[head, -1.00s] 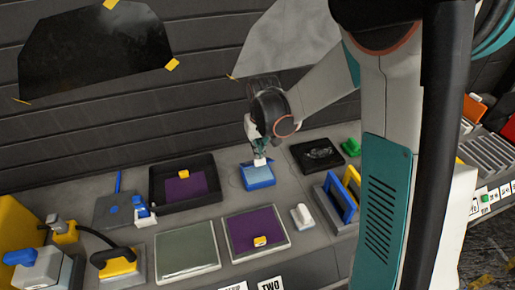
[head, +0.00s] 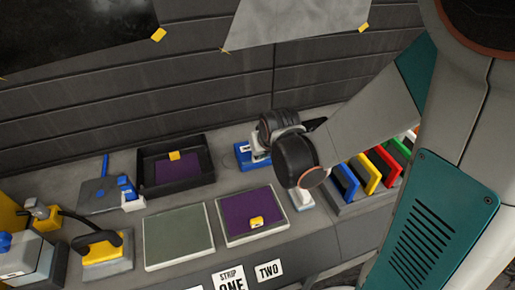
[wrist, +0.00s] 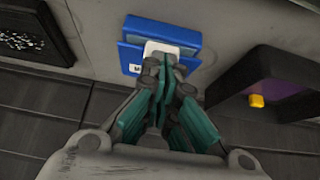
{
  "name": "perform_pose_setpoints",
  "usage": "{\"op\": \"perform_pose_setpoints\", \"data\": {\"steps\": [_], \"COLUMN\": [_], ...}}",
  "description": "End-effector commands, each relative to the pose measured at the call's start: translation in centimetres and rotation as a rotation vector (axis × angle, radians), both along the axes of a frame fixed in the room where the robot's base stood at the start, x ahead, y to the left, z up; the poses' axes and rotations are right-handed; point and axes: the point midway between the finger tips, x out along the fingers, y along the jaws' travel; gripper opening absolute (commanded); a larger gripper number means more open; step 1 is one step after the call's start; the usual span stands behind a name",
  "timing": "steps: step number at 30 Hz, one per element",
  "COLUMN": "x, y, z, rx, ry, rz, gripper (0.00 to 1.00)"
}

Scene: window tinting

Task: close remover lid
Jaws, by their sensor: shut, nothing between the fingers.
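The blue remover box (head: 241,158) stands at the back of the bench, partly hidden behind my arm in the head view. In the head view my wrist hides most of the fingers.
A black tray (head: 205,185) with a purple sheet and yellow block stands left of the box. Grey-green (head: 178,238) and purple (head: 248,214) panels lie in front. Coloured frames (head: 382,169) stand to the right. The dark slatted wall is close behind.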

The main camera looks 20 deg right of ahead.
Motion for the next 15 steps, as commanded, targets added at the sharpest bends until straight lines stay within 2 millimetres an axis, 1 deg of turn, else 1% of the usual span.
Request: {"op": "perform_pose_setpoints", "data": {"steps": [1,6,15], "x": [-0.12,-0.34,-0.38], "y": [0.00,0.00,0.00], "z": [-0.34,-0.65,-0.68], "rx": [0.000,0.000,0.000], "ry": [0.000,0.001,0.002], "rz": [0.000,0.000,0.000], "gripper": [0.00,0.00,0.00]}}
